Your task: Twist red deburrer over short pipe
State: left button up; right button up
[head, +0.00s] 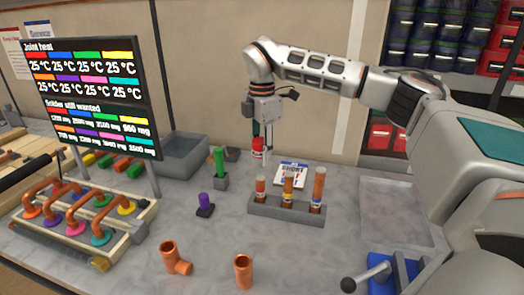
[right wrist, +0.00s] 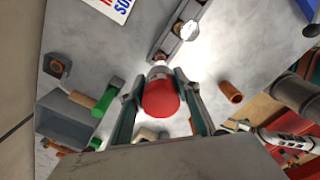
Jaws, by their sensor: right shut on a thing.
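The red deburrer (head: 258,147) is held in my right gripper (head: 262,130) above the left end of the grey pipe rack (head: 262,208). The short pipe (head: 260,188) stands upright in the rack's left place, the lowest of the three copper pipes there. In the head view a gap shows between deburrer and short pipe. In the right wrist view the red deburrer (right wrist: 160,98) sits between the two fingers, with a pale, shiny part beyond it that partly hides the rack. My left gripper is not in view.
Two taller copper pipes (head: 288,191) stand in the same rack. A white card (head: 291,174) lies behind it. A green tool (head: 219,162) and a purple one (head: 204,201) stand to the left. Copper fittings (head: 243,271) stand in front. A blue vise (head: 385,277) is at front right.

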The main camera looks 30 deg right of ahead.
aim_at(262, 177)
jog(key=shift+f, duration=0.45)
jog(key=shift+f+b, duration=0.55)
jog(key=shift+f, duration=0.2)
jog(key=shift+f+b, duration=0.4)
jog(key=shift+f, duration=0.15)
jog(key=shift+f+b, duration=0.35)
jog(key=shift+f, duration=1)
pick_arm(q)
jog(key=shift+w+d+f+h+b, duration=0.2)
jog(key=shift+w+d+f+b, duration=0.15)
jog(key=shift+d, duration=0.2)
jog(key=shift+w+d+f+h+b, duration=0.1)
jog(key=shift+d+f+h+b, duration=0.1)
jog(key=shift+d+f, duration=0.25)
pick_arm(e)
jog(key=shift+f, duration=0.8)
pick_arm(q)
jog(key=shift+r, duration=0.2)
